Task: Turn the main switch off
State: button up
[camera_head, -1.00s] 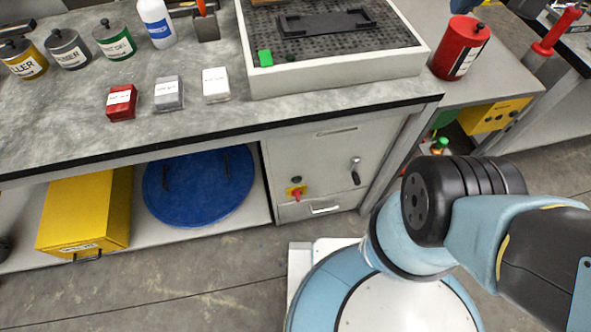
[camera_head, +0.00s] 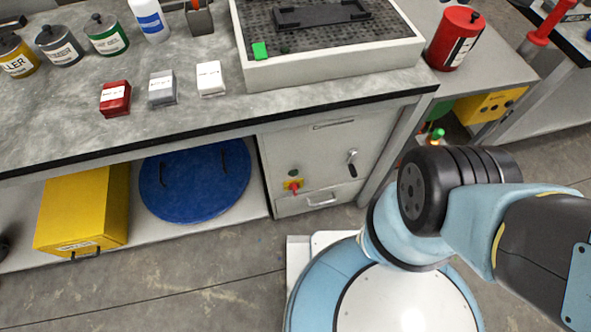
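The main switch (camera_head: 293,186) is a small red rotary knob on a yellow plate. It sits low on the grey front panel (camera_head: 318,160) of the cabinet under the bench. A small round dark green part (camera_head: 293,173) is just above it, and a black lever handle (camera_head: 352,160) is to its right. The switch's exact knob angle is too small to tell. My arm reaches across the lower right of the view, to the right of the switch and apart from it. My gripper is not in view.
The bench top overhangs the panel. On it stand several paint cans, small boxes and a tray (camera_head: 335,69) with a black grid. A yellow box (camera_head: 83,212) and a blue round lid (camera_head: 195,181) are on the lower shelf. The floor (camera_head: 190,285) at left front is clear.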

aim_at(294, 187)
jog(key=u, duration=1.4)
jog(key=k, duration=2.05)
jog(key=z, duration=0.85)
jog(key=i, duration=1)
jog(key=u, duration=0.05)
